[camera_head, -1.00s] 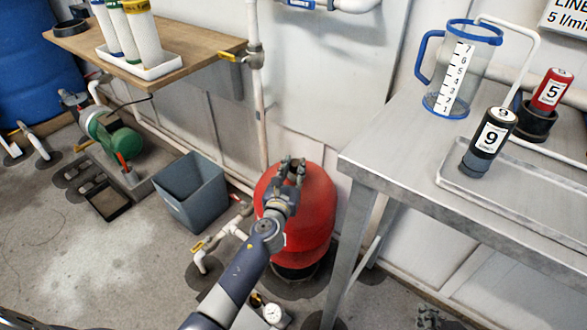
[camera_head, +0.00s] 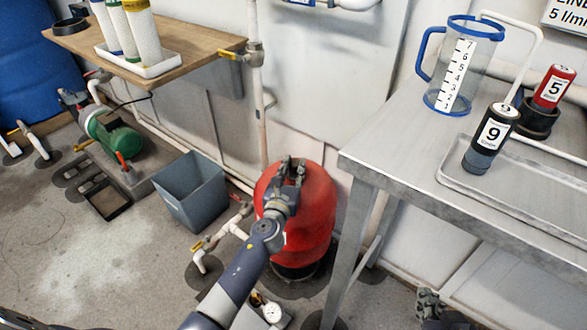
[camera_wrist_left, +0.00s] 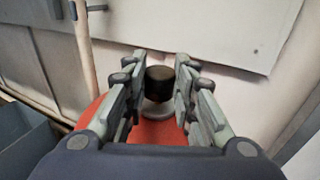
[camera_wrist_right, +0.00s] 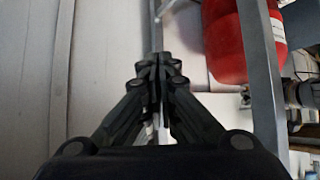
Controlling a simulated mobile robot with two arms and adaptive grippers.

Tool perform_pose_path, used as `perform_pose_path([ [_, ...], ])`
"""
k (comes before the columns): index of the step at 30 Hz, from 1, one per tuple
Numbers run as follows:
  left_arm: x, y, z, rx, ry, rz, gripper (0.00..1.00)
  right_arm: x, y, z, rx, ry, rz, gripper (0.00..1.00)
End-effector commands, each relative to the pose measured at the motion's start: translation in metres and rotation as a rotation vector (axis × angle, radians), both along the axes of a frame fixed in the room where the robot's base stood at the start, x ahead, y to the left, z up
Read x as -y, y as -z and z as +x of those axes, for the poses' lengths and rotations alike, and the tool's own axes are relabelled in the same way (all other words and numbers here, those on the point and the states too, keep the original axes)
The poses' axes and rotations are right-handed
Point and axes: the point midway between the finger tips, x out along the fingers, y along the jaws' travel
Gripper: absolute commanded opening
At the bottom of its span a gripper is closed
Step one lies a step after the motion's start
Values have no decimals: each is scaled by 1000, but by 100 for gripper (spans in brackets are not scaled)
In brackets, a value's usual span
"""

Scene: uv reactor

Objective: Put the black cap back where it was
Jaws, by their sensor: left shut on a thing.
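The black cap (camera_wrist_left: 159,84) shows between the fingers of my left gripper in the left wrist view. My left gripper (camera_head: 291,168) is shut on it at the top of the red tank (camera_head: 318,218). A grey round neck (camera_wrist_left: 160,108) on the tank shows just beneath the cap; I cannot tell whether they touch. My right gripper (camera_head: 428,298) is low at the bottom edge of the head view, below the table. In the right wrist view its fingers (camera_wrist_right: 157,68) are together and empty.
A metal table (camera_head: 400,165) stands right of the tank, its leg close by. On it are a clear jug (camera_head: 462,70), a black bottle (camera_head: 490,138) and a red one (camera_head: 553,88). A grey bin (camera_head: 190,190) and a white pipe stand left of the tank.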

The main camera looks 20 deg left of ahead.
Motion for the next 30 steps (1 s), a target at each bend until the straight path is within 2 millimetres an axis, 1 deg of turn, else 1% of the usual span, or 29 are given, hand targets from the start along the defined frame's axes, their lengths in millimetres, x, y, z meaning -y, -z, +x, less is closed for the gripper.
perform_pose_path([
  [5, 0, 0, 0, 0, 0, 0, 15, -1, -3, 2, 16, -2, 5, 0],
  [6, 0, 0, 0, 0, 0, 0, 27, -1, -3, 2, 16, -2, 5, 0],
  [8, 0, 0, 0, 0, 0, 0, 41, -1, -2, 2, 15, -2, 4, 0],
  [9, 0, 0, 0, 0, 0, 0, 45, -1, -2, 2, 14, -2, 4, 0],
  [20, 0, 0, 0, 0, 0, 0, 45, -1, -3, 2, 11, -2, 3, 0],
  [22, 0, -2, 0, 0, 0, 0, 45, -1, -1, -1, -5, -3, -1, 0],
  [26, 0, -7, 0, 0, 0, 0, 45, 6, 13, -19, -108, 3, -26, 0],
  [30, 0, -14, 0, 0, 0, -1, 45, 16, 28, -45, -244, 15, -55, 0],
])
